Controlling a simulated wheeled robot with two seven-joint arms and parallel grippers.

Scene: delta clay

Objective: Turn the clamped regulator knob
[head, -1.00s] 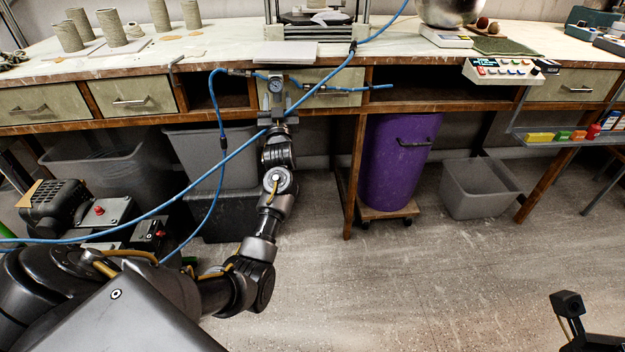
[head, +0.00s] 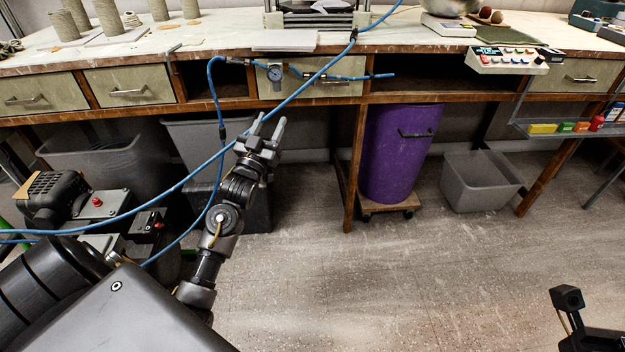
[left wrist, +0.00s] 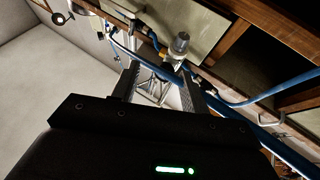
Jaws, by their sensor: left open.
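In the left wrist view a grey cylindrical part (left wrist: 180,43), seemingly of the regulator, stands beyond the fingers. My left gripper (head: 268,124) is open and empty, below the regulator and apart from it, its fingers pointing up toward the bench. The open fingers also show in the left wrist view (left wrist: 158,82).
A blue hose (head: 185,177) loops across in front of the bench, close to my left gripper. Drawers (head: 130,87) line the bench (head: 220,48). Grey bins and a purple barrel (head: 398,155) stand underneath. The floor (head: 350,280) ahead is clear.

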